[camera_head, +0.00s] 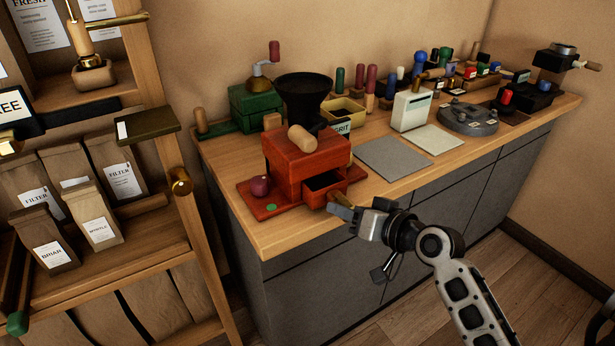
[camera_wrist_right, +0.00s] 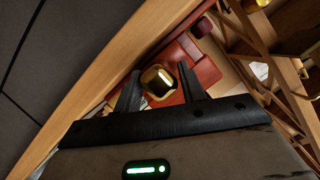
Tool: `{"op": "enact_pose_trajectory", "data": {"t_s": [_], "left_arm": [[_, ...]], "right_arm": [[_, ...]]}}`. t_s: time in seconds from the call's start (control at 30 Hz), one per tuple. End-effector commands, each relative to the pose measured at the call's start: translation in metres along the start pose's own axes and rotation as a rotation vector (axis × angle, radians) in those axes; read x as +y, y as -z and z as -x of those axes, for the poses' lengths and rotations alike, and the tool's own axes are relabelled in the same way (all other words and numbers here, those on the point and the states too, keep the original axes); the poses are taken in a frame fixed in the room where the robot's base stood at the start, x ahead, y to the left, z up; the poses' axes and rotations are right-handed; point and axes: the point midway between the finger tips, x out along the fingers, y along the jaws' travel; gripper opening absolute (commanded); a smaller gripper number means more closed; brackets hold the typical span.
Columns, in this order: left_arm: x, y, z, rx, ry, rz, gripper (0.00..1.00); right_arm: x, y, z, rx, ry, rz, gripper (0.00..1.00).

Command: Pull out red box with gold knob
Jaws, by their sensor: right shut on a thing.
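The red box (camera_head: 292,158) is a grinder with a black hopper (camera_head: 303,92), standing at the near left end of the counter. Its small red drawer (camera_head: 322,183) is partly out at the front, with its dark inside showing from above. My right gripper (camera_head: 343,207) is at the drawer front. In the right wrist view, the gold knob (camera_wrist_right: 158,82) sits between the two dark fingers, and the gripper is shut on it. The red box also shows behind the knob in that view (camera_wrist_right: 195,62). The knob is mostly hidden by the fingers in the head view. My left gripper is not in view.
A wooden shelf with paper bags (camera_head: 98,228) stands close on the left. Grey mats (camera_head: 393,158), a white device (camera_head: 411,109) and a round grey stand (camera_head: 467,119) lie to the right on the counter (camera_head: 285,232). Free room is in front of the counter.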

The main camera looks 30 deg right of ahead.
Motion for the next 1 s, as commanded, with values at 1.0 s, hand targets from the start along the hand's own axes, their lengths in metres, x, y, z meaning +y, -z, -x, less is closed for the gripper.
{"op": "enact_pose_trajectory", "data": {"t_s": [1.0], "left_arm": [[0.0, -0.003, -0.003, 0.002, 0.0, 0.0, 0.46]], "right_arm": [[0.002, -0.024, 0.058, -0.007, -0.004, -0.002, 0.0]]}}
